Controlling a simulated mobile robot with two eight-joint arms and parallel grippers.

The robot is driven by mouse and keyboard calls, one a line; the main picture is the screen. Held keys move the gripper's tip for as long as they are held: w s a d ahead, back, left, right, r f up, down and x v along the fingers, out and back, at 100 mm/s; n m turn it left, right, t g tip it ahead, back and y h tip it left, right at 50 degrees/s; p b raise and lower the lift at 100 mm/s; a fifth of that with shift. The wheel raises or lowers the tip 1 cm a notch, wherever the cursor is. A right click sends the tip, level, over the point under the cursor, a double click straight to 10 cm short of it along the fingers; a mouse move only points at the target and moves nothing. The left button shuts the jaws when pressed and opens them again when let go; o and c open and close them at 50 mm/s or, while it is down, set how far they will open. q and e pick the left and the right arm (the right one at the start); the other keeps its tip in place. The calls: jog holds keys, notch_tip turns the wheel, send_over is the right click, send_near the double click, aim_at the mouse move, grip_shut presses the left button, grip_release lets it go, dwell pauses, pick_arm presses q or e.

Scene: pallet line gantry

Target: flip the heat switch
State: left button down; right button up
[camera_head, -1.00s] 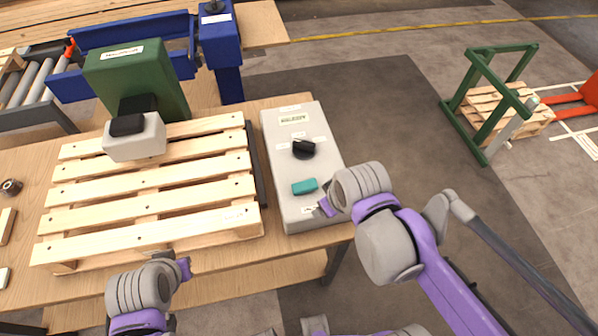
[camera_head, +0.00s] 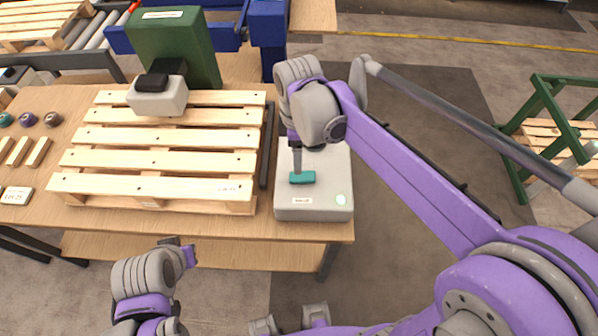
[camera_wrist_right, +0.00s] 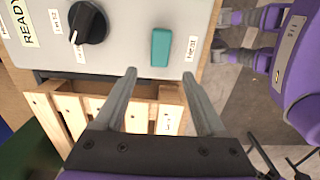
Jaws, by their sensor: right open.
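The grey control box (camera_head: 285,205) lies on the table's right end, with a teal rocker switch (camera_head: 302,177) near its front edge. The switch also shows in the right wrist view (camera_wrist_right: 161,46), with a small label beside it too small to read surely. My right gripper (camera_head: 297,158) is over the box just behind the switch. In the wrist view its two fingers (camera_wrist_right: 158,76) are apart and empty, with the switch beyond their tips; I see no contact. My left gripper (camera_head: 188,252) hangs in front of the table, its jaw opening unclear.
A black knob (camera_wrist_right: 88,22) sits on the box beside the switch; my right arm hides it in the head view.

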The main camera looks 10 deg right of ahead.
aim_at(302, 177)
notch_tip(302, 177, down, 9)
jog(key=shift+r+b, duration=0.1)
jog(key=shift+b, duration=0.2)
grip_shut()
dwell(0.3)
